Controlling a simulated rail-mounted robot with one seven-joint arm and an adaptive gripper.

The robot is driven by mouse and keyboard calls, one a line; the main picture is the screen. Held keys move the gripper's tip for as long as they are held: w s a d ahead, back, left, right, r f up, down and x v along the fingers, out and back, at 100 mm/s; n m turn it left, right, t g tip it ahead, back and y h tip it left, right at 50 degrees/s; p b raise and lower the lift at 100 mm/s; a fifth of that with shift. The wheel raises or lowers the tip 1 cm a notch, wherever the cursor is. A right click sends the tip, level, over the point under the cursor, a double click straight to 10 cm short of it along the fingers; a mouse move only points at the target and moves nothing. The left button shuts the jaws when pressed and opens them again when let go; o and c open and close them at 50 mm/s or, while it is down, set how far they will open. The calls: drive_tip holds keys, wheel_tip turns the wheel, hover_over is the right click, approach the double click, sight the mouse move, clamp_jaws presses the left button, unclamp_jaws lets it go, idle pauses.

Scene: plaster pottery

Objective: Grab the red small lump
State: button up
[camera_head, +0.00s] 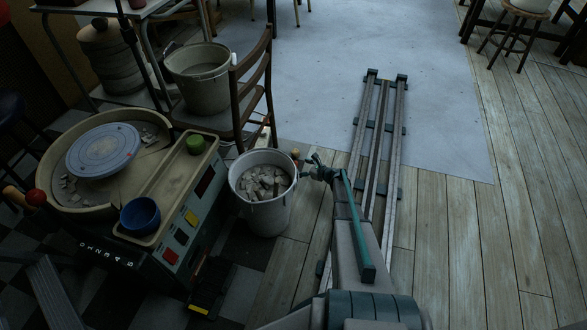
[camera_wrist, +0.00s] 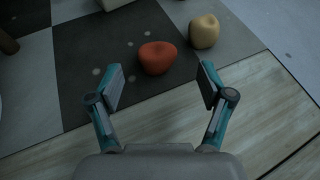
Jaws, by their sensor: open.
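The red small lump (camera_wrist: 157,58) lies on a dark checkered floor tile in the wrist view. It is rounded and sits ahead of my gripper (camera_wrist: 161,86), near the middle between the two fingers. My gripper is open, with nothing between its fingertips. In the head view my gripper (camera_head: 317,168) is low over the floor, just right of the bucket of shards. I cannot make out the red lump in the head view.
A yellow lump (camera_wrist: 204,32) lies close to the right of the red one. A bucket of shards (camera_head: 275,221) stands beside my gripper. A wooden chair (camera_head: 238,98) and a pottery wheel (camera_head: 103,149) stand to the left. The wooden floor (camera_head: 452,235) at right is clear.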

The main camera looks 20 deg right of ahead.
drive_tip(key=b+x, duration=0.2)
drive_tip(key=x, duration=0.3)
drive_tip(key=shift+a+f+b, duration=0.15)
drive_tip(key=shift+f+b, duration=0.05)
drive_tip(key=shift+b, duration=0.15)
drive_tip(key=shift+w+a, duration=0.1)
drive_tip(key=shift+w, duration=0.1)
drive_tip(key=c, duration=1.3)
drive_tip(key=shift+r, duration=0.2)
